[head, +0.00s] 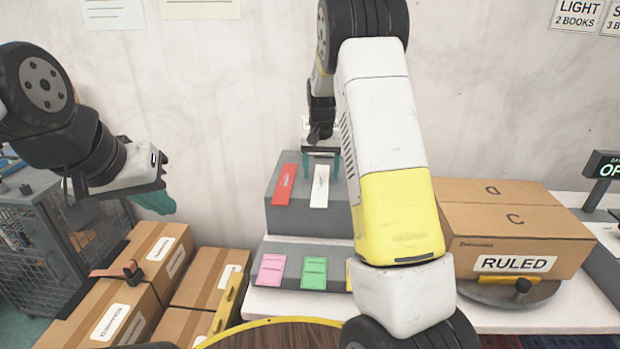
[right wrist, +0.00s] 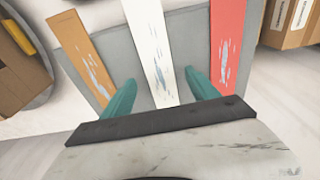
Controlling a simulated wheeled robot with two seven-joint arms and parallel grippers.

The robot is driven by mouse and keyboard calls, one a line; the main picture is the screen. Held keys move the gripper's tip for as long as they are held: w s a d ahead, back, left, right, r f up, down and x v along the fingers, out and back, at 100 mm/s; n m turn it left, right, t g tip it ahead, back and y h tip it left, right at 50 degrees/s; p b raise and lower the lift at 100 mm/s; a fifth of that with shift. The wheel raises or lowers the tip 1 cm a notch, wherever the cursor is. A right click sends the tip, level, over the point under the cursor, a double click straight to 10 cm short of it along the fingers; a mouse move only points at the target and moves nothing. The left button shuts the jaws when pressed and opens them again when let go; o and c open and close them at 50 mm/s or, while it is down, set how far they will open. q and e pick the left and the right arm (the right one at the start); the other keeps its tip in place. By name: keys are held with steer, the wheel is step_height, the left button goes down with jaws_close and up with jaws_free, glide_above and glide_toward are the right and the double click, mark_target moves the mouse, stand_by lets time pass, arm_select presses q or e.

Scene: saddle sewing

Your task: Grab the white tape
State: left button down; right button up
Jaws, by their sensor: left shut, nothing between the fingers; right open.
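The white tape (head: 320,187) is a flat strip lying on the upper step of a grey stand (head: 267,220). It also shows in the right wrist view (right wrist: 149,45), with pale blue marks on it. My right gripper (head: 322,152) is open over the tape's far end. In the right wrist view its teal fingers (right wrist: 160,92) are on either side of the tape, with a gap on each side. I cannot tell their height above the step. My left gripper (head: 155,202) is shut and empty, away at the left above the cardboard boxes.
A red strip (head: 285,185) lies left of the tape in the head view. An orange strip (right wrist: 82,55) lies on its other side, hidden by my right arm in the head view. Pink (head: 271,270) and green (head: 314,273) pads are on the lower step. A RULED box (head: 515,235) stands right.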

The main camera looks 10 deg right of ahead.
step_height(320, 180, down, 2)
steer(key=shift+w+f, duration=0.1)
steer(key=shift+c, duration=0.2)
steer(key=c, duration=1.4)
steer(key=shift+o, duration=0.2)
steer(key=shift+r, duration=0.2)
